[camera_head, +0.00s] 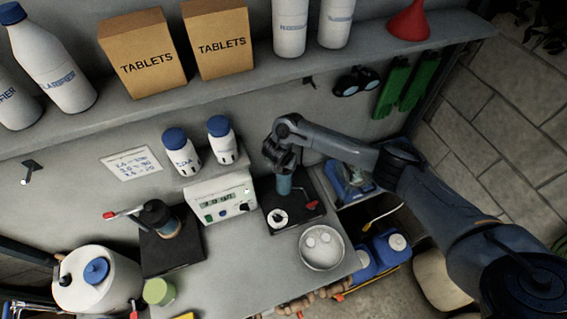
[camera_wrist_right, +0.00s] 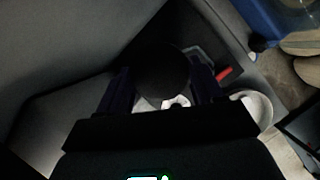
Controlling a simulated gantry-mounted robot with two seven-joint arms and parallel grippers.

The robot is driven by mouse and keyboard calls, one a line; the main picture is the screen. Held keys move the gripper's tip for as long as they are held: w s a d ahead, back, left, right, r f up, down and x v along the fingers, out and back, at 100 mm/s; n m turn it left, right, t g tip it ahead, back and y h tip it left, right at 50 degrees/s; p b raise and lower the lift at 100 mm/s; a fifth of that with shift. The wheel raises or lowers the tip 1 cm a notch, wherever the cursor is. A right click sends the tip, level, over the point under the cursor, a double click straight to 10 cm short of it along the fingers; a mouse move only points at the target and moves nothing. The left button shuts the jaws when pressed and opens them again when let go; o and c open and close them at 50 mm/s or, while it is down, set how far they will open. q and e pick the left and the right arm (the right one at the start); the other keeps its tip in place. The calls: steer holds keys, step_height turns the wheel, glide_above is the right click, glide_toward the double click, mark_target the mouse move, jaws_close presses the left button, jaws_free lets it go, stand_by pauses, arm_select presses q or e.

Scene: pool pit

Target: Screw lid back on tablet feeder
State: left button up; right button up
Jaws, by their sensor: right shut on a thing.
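My right gripper (camera_head: 283,168) reaches down onto the top of the tablet feeder (camera_head: 284,186), a blue-green cylinder on the right black base. In the right wrist view my right gripper (camera_wrist_right: 163,88) has its fingers on either side of a dark round lid (camera_wrist_right: 162,70) and is shut on it. Whether the lid sits fully on the feeder or slightly above it I cannot tell, as the gripper hides the join. My left gripper is not in view.
A black base (camera_head: 309,218) with a white round part and red lever carries the feeder. A white bowl (camera_head: 322,262) holds white tablets in front. A white meter (camera_head: 222,196) and a second dark-lidded device (camera_head: 158,218) stand left. A shelf (camera_head: 250,62) runs behind.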

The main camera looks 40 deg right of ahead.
steer(key=shift+r+m+p, duration=0.3)
steer(key=shift+m+p, duration=0.1)
steer(key=shift+p, duration=0.05)
steer(key=shift+f+g, duration=0.25)
steer(key=shift+g, duration=0.05)
steer(key=shift+w+a+r+m+g+p, duration=0.1)
steer(key=shift+r+m+g+p, duration=0.2)
steer(key=shift+m+p, duration=0.7)
steer(key=shift+f+m+g+h+p, duration=0.3)
steer(key=shift+m+p, duration=0.1)
steer(key=shift+m, duration=0.5)
steer(key=o, duration=1.1)
steer(key=shift+o, duration=0.4)
